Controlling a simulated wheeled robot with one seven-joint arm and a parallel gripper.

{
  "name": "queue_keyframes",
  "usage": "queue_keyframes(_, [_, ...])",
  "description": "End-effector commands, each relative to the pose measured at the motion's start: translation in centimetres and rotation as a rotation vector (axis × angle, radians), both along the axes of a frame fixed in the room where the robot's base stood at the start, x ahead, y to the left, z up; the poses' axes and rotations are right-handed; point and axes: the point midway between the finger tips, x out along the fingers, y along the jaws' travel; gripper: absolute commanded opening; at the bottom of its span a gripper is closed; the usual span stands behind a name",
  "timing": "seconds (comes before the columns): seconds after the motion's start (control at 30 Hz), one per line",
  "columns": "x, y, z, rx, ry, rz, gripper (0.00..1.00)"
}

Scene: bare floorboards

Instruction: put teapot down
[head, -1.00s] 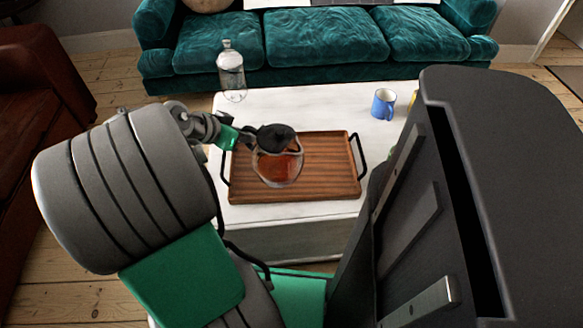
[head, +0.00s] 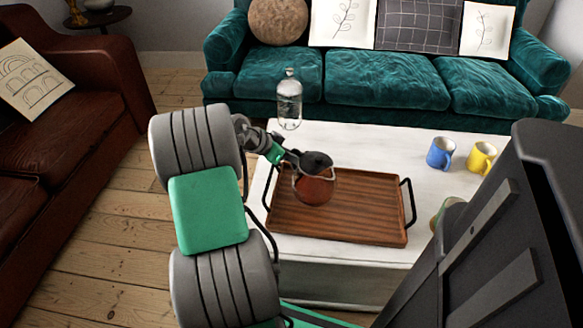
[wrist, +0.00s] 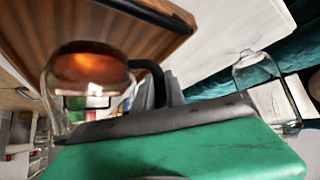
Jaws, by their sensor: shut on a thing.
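The teapot (head: 314,190) is clear glass with a dark lid and amber liquid inside. In the head view it overlaps the back left part of a brown wooden tray (head: 370,225); I cannot tell whether its base touches the tray. My gripper (head: 292,160) is shut on the teapot's black handle, at the teapot's left. In the wrist view the teapot (wrist: 85,85) is at the left, its handle (wrist: 152,72) running to the grey fingers (wrist: 160,98).
The tray has black side handles and lies on a white table (head: 370,145). A glass bottle (head: 289,100) stands at the back left, also in the wrist view (wrist: 262,85). A blue mug (head: 440,153), a yellow mug (head: 481,157) and a greenish object (head: 443,213) stand right. A teal sofa (head: 385,80) is behind.

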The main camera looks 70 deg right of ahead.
Motion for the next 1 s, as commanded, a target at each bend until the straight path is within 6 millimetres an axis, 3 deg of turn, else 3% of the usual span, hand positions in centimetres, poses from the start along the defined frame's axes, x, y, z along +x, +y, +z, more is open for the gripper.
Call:
queue_keyframes(0.23, [0.3, -0.5, -3.6, -0.002, 0.001, 0.000, 0.00])
queue_keyframes(0.6, [0.3, -0.5, -3.9, -0.003, 0.001, 0.000, 0.00])
queue_keyframes(0.63, [0.3, -0.4, -3.9, -0.001, 0.001, 0.000, 0.17])
queue_keyframes(0.87, [0.3, -0.4, -3.9, 0.000, 0.000, 0.000, 0.36])
queue_keyframes(1.0, [0.3, -0.4, -3.9, 0.000, 0.000, 0.000, 0.37])
